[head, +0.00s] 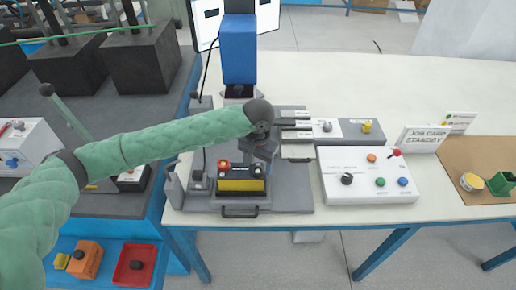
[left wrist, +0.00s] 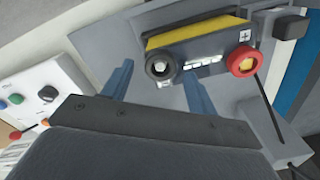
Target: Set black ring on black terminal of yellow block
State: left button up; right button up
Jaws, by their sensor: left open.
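The yellow block (head: 240,186) is a black-topped battery with a yellow band, on the grey fixture plate; it also shows in the left wrist view (left wrist: 190,35). Its red terminal (left wrist: 242,62) carries a red ring. At the other end, a black ring (left wrist: 160,65) encircles a pale post, the black terminal; whether it is fully seated I cannot tell. My left gripper (head: 265,150) is open and empty above the block. In the left wrist view its fingers (left wrist: 158,86) point toward the block, with the black ring showing between and beyond them. My right gripper is not in view.
A blue column (head: 238,50) rises behind the fixture. A white control box (head: 367,188) with coloured buttons stands to the right. A red tray (head: 135,270) and an orange box (head: 86,259) sit at lower left. The white table (head: 345,80) is mostly clear at the back right.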

pick_arm(q)
notch_tip(320, 180, up, 10)
jog(key=b, duration=0.3)
jog(key=shift+r, duration=0.25)
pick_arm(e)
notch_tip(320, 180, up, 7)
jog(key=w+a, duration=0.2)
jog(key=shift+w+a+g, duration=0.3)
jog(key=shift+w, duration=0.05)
pick_arm(q)
jog(key=shift+f, duration=0.1)
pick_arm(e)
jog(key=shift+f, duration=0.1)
